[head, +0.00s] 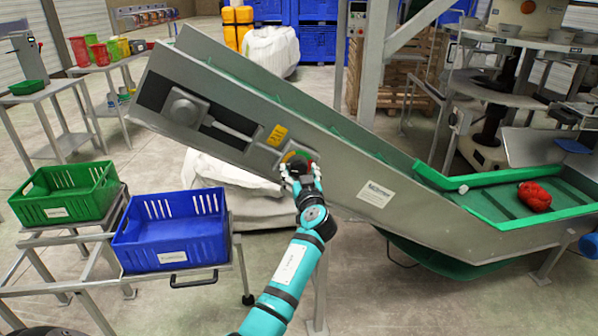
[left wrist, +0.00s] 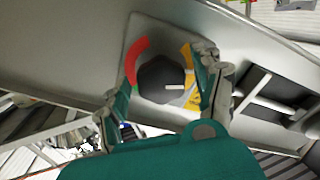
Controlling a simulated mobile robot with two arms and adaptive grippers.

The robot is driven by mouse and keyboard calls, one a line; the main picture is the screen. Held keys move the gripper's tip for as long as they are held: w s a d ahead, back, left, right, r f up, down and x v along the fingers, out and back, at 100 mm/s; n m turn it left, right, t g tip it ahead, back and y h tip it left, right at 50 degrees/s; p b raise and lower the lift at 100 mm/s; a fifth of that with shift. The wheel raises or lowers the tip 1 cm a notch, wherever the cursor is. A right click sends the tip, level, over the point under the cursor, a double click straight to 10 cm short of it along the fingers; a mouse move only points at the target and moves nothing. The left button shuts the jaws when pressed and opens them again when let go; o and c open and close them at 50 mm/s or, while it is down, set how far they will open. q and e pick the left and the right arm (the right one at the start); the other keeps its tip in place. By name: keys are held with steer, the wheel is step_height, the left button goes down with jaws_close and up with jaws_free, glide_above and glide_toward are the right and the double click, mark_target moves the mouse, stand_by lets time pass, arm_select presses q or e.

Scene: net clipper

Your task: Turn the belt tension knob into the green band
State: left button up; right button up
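The belt tension knob (left wrist: 160,80) is dark and many-sided, on a pale plate (left wrist: 165,28) on the side of the grey conveyor (head: 230,100). In the left wrist view its white pointer mark (left wrist: 174,88) points right, toward the lower end of the yellow band (left wrist: 186,57). The red band (left wrist: 136,58) is at the upper left, and a bit of green (left wrist: 135,88) shows below it. My left gripper (head: 300,168) is in front of the knob with its fingers apart on either side; I see no clear contact. It hides much of the dial in the head view. My right gripper is not in view.
A yellow label (head: 277,135) and a white label (head: 376,193) are on the conveyor side. A blue crate (head: 170,230) and a green crate (head: 68,193) stand on a frame at the left. A red bundle (head: 534,196) lies on the conveyor's low end.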

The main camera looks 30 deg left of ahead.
arm_select(q)
steer(key=c, duration=1)
steer(key=shift+o, duration=0.2)
